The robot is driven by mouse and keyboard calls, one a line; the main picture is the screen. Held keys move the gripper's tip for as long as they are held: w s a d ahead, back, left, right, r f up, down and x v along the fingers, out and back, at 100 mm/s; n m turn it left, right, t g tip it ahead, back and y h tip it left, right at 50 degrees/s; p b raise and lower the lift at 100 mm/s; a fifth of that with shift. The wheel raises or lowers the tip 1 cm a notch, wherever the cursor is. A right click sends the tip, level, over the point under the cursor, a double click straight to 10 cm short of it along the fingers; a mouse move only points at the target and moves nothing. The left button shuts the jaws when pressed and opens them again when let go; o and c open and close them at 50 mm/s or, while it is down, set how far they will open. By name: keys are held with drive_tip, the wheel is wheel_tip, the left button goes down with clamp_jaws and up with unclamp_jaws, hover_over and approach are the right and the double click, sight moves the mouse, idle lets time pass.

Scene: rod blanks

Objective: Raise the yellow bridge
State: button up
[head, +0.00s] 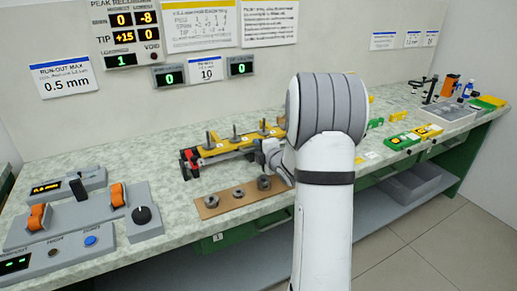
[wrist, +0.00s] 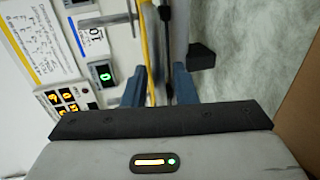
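The yellow bridge (head: 238,143) is a long narrow bar toward the back of the bench, with upright grey pins along it. My gripper (head: 268,158) is at its right part, on the near side, and my arm hides some of that end. In the wrist view, the yellow bar (wrist: 148,50) runs from the top edge down between the two blue-grey fingers of my gripper (wrist: 158,75). A dark rod (wrist: 166,40) lies beside the bar, also between the fingers. The fingers stand apart, and I see no clear grip on the bar.
A brown board (head: 238,196) with several grey rings lies in front of the bridge. A red and black clamp-like part (head: 190,161) is at the bridge's left end. A control console (head: 85,217) fills the bench's left. A grey tray (head: 446,113) and green-yellow blocks (head: 402,141) are at right.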

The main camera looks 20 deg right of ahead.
clamp_jaws()
idle(0.4)
drive_tip(key=shift+a+r, duration=0.1)
